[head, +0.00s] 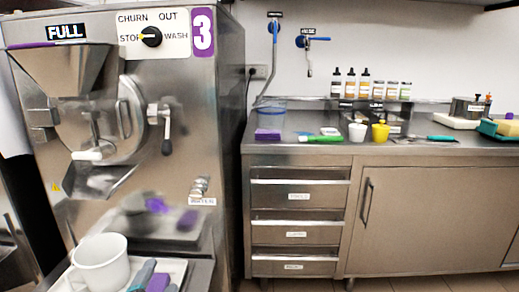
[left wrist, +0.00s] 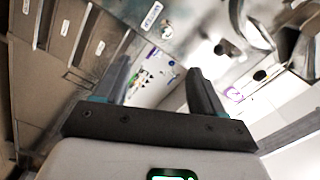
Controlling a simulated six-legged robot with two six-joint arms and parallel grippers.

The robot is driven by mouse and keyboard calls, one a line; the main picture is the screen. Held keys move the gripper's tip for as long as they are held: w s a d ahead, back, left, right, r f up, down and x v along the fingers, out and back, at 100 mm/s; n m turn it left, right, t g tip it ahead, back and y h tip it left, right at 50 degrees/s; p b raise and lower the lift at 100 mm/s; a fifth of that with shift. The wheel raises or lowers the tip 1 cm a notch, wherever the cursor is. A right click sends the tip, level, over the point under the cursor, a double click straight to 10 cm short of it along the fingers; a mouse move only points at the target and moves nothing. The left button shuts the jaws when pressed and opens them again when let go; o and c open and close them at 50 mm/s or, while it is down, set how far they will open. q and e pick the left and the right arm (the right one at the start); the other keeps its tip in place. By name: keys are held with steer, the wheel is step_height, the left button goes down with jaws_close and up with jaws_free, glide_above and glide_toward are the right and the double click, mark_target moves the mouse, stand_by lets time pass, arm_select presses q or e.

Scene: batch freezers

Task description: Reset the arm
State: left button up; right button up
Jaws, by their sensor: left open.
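My left gripper (left wrist: 159,70) shows in the left wrist view. Its two dark grey fingers stand well apart, with nothing held between them. Its fingertips point toward the room, and no surface visibly touches them. My right gripper is in neither view.
The freezer (head: 200,120) marked 3 fills the head view's left. The steel counter (head: 290,149) at right holds bottles, cups and utensils above drawers (head: 299,196).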

arm_select(q)
steer(key=s+d+f+n+g+h, duration=0.1)
steer(key=s+f+g, duration=0.15)
steer(key=f, duration=0.85)
steer(key=s+d+f+n+g, duration=0.15)
steer(key=f+g, duration=0.25)
steer(key=f, duration=0.6)
steer(key=s+d+f+n+g+h, duration=0.1)
steer(key=s+f+g, duration=0.25)
steer(key=f, duration=0.75)
steer(key=s+d+f+n+g+h, duration=0.1)
steer(key=s+d+f+n+g, duration=0.1)
steer(key=s+f+n+g, duration=0.35)
steer(key=s+d+f+n+g+h, duration=0.1)
steer(key=s+d+f+n+g, duration=0.15)
steer(key=s+n, duration=0.5)
step_height(320, 180, up, 23)
steer(key=m+p, duration=0.1)
steer(key=p, duration=2.2)
steer(key=shift+s+r+m+t, duration=0.2)
steer(key=shift+s+m+t, duration=0.1)
steer(key=shift+s+m, duration=0.1)
